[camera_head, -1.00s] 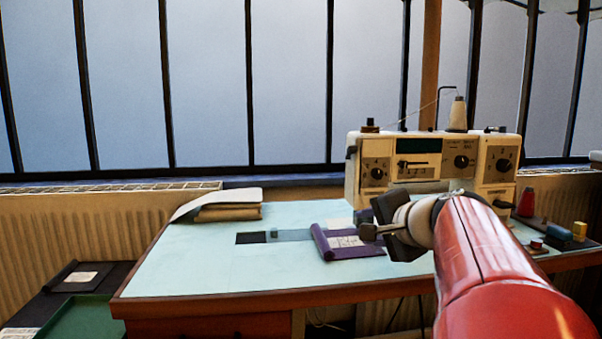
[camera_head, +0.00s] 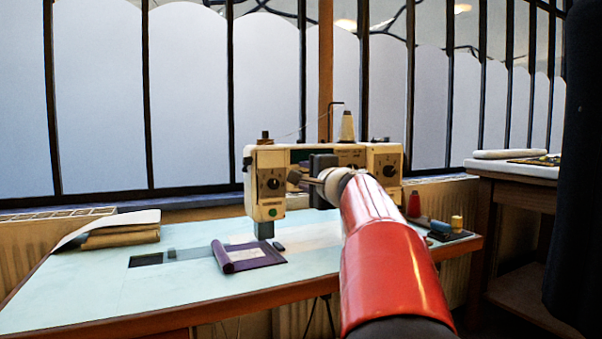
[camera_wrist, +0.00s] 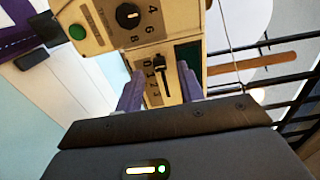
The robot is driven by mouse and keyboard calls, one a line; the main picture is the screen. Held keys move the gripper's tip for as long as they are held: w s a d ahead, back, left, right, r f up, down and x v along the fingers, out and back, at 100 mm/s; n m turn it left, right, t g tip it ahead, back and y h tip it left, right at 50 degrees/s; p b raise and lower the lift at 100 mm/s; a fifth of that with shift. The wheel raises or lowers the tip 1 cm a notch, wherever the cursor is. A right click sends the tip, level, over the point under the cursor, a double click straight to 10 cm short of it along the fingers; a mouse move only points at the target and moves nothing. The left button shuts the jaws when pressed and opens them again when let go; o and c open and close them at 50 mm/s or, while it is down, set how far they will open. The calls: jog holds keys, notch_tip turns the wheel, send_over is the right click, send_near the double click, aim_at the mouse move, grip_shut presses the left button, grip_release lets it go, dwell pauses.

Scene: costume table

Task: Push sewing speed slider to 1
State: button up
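The cream sewing machine (camera_head: 268,208) stands on the light blue table. Its speed slider (camera_wrist: 161,64) shows in the wrist view as a black knob on a dark slot, beside a printed scale from 0 to 3. The knob sits at the 0 end of the scale. My gripper (camera_wrist: 160,92) is open, with its two purple-grey fingers apart on either side of the slider panel and nothing held. I cannot tell whether a finger touches the panel. In the head view my gripper (camera_head: 300,180) is in front of the machine's face and hides the slider.
A dial marked 4, 6, 8 (camera_wrist: 128,16) and a green button (camera_wrist: 77,32) are close to the slider. A purple folded cloth (camera_head: 250,256) lies on the table (camera_head: 200,290). Thread spools and small boxes (camera_head: 440,228) stand at the right.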

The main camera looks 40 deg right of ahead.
jog(key=shift+x, duration=1.1)
jog(key=shift+c, duration=0.2)
grip_shut()
